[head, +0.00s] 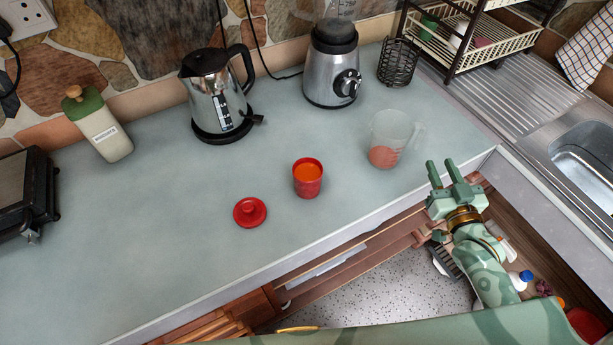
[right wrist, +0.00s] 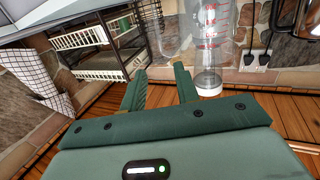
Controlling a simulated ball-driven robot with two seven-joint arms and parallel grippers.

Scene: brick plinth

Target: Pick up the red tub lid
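The red tub lid (head: 250,212) is round with a raised knob and lies flat on the counter, left of the tub. The red tub (head: 308,178) stands upright and open, with orange contents showing. My right gripper (head: 442,169) is near the counter's front edge at the right, well to the right of the lid and apart from it. Its two fingers are spread with nothing between them. In the right wrist view the gripper (right wrist: 158,82) also shows with its fingers apart. My left gripper is not in view.
A clear measuring jug (head: 391,139) with reddish contents stands between the tub and my right gripper. A kettle (head: 219,95), a blender (head: 332,70) and a green-topped bottle (head: 99,124) stand along the back. The counter (head: 180,245) around the lid is clear.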

